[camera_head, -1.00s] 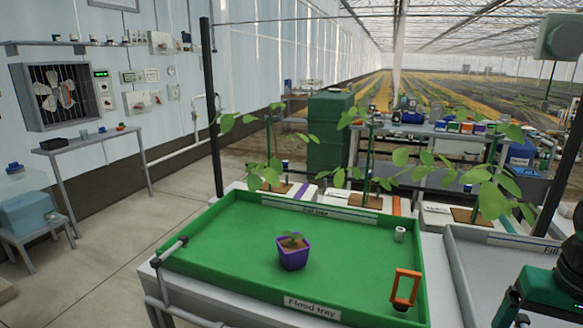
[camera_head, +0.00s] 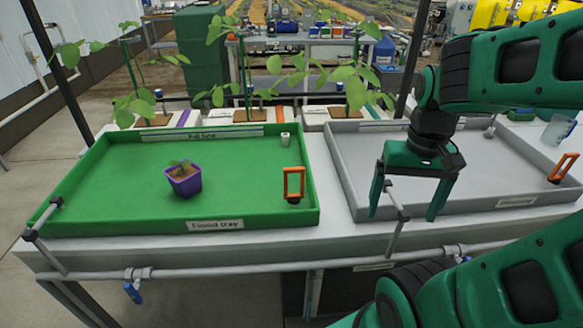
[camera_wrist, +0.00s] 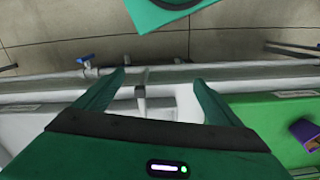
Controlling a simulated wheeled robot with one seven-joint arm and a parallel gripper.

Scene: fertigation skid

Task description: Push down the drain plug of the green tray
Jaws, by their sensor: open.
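The green tray (camera_head: 110,175) stands on the bench at the left in the head view, labelled "Flood tray" on its front edge. An orange handle on a dark base (camera_head: 294,184), which looks like the drain plug, stands upright in its front right corner. My gripper (camera_head: 404,214) is open and empty, pointing down over the front of the grey tray, to the right of the green tray and apart from the orange handle. In the wrist view my open gripper (camera_wrist: 158,80) is over the bench's front edge, with part of the green tray (camera_wrist: 265,118) at the right.
A purple pot (camera_head: 184,182) with a seedling and a small white cylinder (camera_head: 285,139) are in the green tray. The grey tray (camera_head: 350,180) holds another orange handle (camera_head: 563,167). A pipe (camera_head: 200,272) runs along the bench front. Tall plants stand behind.

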